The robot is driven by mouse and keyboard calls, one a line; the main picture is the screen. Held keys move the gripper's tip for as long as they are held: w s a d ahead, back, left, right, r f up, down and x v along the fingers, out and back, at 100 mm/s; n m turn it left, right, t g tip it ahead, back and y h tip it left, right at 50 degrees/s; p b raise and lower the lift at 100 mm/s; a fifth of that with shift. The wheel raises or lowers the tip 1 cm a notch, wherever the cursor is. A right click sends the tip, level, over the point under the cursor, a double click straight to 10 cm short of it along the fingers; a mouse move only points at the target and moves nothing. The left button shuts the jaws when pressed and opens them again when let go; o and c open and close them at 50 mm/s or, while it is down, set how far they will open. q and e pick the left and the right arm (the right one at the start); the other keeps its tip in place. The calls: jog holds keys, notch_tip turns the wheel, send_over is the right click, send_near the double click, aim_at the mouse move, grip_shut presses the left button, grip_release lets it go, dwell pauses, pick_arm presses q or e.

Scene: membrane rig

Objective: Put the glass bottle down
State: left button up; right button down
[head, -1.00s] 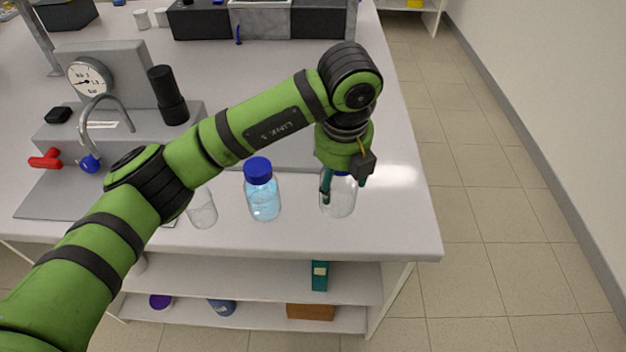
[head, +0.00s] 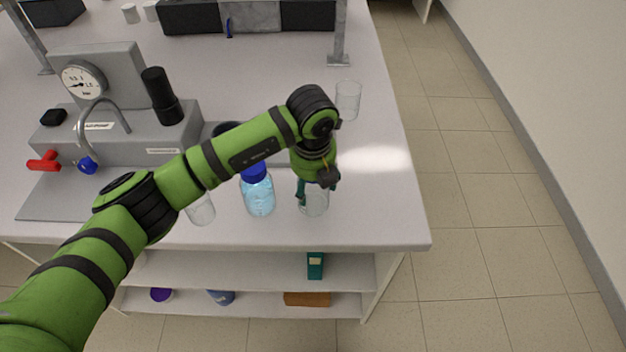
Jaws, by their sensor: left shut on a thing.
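My left gripper (head: 316,189) points down near the front right of the bench and is shut on a clear glass bottle (head: 315,205). The bottle is upright, and its upper part is hidden by the fingers. Its base is at or very close to the bench top; I cannot tell whether it touches. My right gripper is not in view.
A blue-capped bottle of light blue liquid (head: 259,197) stands just left of the held bottle. A clear beaker (head: 200,210) is farther left, another (head: 347,98) behind. The grey rig (head: 120,135) fills the left. The bench's front edge (head: 330,247) is close.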

pick_arm(q)
jog(key=o, duration=1.3)
jog(key=shift+f, duration=0.1)
jog(key=shift+r, duration=0.3)
jog(key=r+b, duration=0.1)
jog(key=r, duration=0.2)
jog(key=s+r+b, duration=0.1)
jog(key=r, duration=0.3)
jog(key=r+b, duration=0.2)
jog(key=r, duration=0.2)
jog(key=shift+s, duration=0.35)
jog(key=shift+r, duration=0.3)
